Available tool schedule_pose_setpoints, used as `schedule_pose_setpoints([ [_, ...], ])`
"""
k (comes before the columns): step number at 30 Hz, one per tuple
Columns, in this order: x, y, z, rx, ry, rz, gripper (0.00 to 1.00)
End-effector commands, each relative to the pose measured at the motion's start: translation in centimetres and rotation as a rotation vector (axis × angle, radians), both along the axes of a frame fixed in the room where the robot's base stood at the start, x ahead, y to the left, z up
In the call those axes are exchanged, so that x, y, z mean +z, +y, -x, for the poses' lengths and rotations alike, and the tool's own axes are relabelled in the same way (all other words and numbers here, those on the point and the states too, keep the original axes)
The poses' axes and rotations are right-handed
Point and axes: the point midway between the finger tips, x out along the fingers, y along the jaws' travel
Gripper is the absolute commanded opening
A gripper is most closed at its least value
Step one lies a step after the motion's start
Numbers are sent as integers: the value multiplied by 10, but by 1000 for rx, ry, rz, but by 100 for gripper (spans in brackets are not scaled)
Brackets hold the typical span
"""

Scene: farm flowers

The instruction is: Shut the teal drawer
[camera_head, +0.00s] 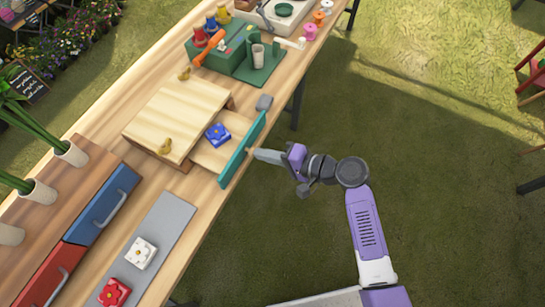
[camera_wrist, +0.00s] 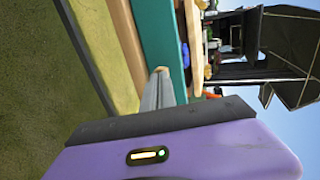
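The teal drawer front (camera_head: 237,158) stands out from a light wooden box (camera_head: 180,115), so the drawer is open. A blue flower piece (camera_head: 217,135) lies inside the drawer. My gripper (camera_head: 253,153) is at the outer face of the teal front, near its middle; I cannot tell whether it touches. In the wrist view the gripper (camera_wrist: 161,73) shows as one narrow grey shape with its fingers together, its tip close to the teal front (camera_wrist: 160,38). I see no handle between the fingers.
A blue drawer (camera_head: 103,205) and a red drawer (camera_head: 52,275) are at the lower left. A grey mat (camera_head: 160,225) holds a white flower (camera_head: 140,253) and a red flower (camera_head: 113,292).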

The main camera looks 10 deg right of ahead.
Motion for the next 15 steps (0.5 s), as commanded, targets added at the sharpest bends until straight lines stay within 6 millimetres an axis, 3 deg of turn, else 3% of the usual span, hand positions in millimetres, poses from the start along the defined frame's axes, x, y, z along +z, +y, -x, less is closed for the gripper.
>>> schedule_pose_setpoints([
  [3,-2,30,-23,7,-4,1,0],
  [9,-2,71,-55,4,-3,0,0],
  [15,0,89,-69,1,-3,1,0],
])
